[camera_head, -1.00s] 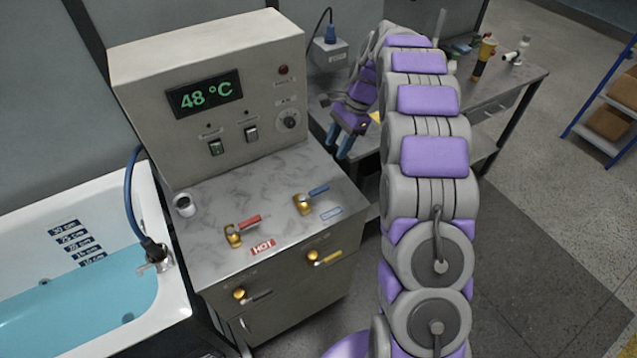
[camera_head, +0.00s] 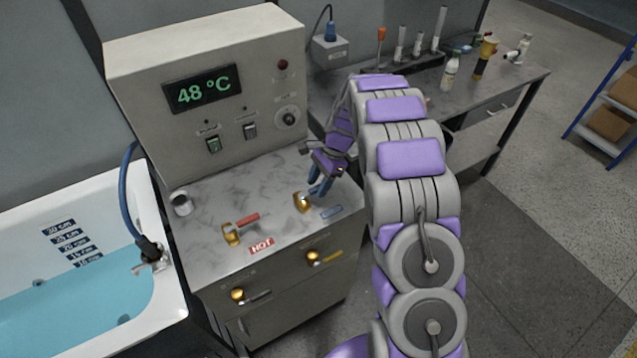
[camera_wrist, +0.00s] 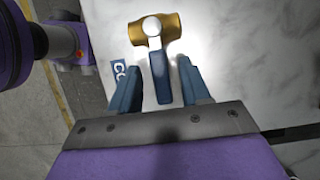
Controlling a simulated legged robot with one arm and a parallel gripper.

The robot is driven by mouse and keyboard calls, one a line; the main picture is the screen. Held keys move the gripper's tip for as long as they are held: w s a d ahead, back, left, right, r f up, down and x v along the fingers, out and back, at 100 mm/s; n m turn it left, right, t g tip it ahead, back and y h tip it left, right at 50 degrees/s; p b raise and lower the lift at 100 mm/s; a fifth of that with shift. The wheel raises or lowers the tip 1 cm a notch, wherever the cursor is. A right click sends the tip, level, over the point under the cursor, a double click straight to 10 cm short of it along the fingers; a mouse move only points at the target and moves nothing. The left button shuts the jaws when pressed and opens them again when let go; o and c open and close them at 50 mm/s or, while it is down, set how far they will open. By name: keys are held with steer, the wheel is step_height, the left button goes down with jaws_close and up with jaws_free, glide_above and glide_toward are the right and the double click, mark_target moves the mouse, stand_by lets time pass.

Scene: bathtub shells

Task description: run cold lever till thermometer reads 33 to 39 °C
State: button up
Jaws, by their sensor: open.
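The thermometer display (camera_head: 202,92) on the control box reads 48 °C in green. The cold lever is a brass valve (camera_head: 301,202) with a blue handle; in the wrist view its blue handle (camera_wrist: 160,76) lies between my two open fingers, apart from both. My gripper (camera_head: 321,187) is open over the cold lever and hides most of its handle in the head view. It also shows in the wrist view (camera_wrist: 160,88). The red-handled hot lever (camera_head: 240,228) stands to the left, behind the HOT label (camera_head: 261,246).
The bathtub (camera_head: 172,300) with blue water stands at the left. The control box (camera_head: 270,50) rises behind the levers. Two brass taps with levers (camera_head: 314,257) are on the cabinet front. A side bench (camera_head: 520,75) holds bottles and tubes.

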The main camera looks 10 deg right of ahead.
steer(key=shift+c, duration=0.3)
jaws_close()
stand_by(0.4)
